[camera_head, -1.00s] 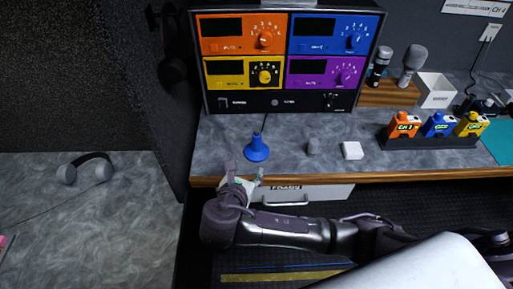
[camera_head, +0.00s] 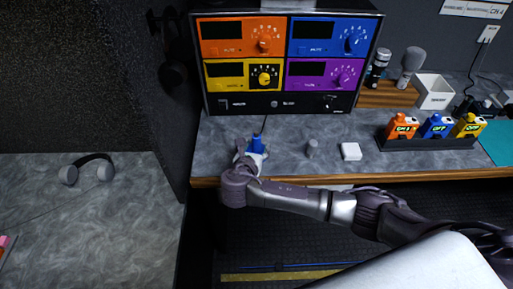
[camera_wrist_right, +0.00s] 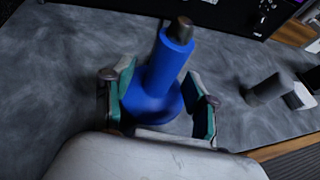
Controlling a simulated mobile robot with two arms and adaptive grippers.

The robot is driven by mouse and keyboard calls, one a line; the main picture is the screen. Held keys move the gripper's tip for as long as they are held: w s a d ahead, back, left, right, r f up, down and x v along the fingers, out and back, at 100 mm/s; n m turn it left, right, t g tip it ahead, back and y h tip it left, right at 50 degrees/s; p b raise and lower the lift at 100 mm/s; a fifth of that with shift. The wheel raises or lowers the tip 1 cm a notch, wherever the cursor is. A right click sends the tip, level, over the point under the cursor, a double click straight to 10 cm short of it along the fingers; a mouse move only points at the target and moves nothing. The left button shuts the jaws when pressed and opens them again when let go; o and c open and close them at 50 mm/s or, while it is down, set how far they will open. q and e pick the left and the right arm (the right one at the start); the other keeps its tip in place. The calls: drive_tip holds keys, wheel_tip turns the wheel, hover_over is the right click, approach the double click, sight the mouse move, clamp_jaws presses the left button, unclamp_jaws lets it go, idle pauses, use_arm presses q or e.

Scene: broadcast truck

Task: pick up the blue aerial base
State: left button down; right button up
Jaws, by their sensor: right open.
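The blue aerial base (camera_head: 256,143) stands upright on the grey counter in front of the rack. It has a wide foot and a narrow neck with a dark top. In the right wrist view the blue aerial base (camera_wrist_right: 163,72) stands between the two green-padded fingers. My right gripper (camera_head: 250,155) is open around it; it also shows in the right wrist view (camera_wrist_right: 160,100). The fingers sit on either side of the foot, and the gripper hides part of the base in the head view. My left gripper is not in view.
A rack (camera_head: 285,102) with orange, blue, yellow and purple panels stands behind. A small grey cylinder (camera_head: 312,148) and a white block (camera_head: 350,151) lie to the right. A dark holder (camera_head: 428,143) carries orange, blue and yellow packs. Headphones (camera_head: 87,168) lie on the left counter.

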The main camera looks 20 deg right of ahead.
drive_tip(key=shift+x, duration=0.75)
clamp_jaws()
drive_tip(key=shift+r, duration=0.15)
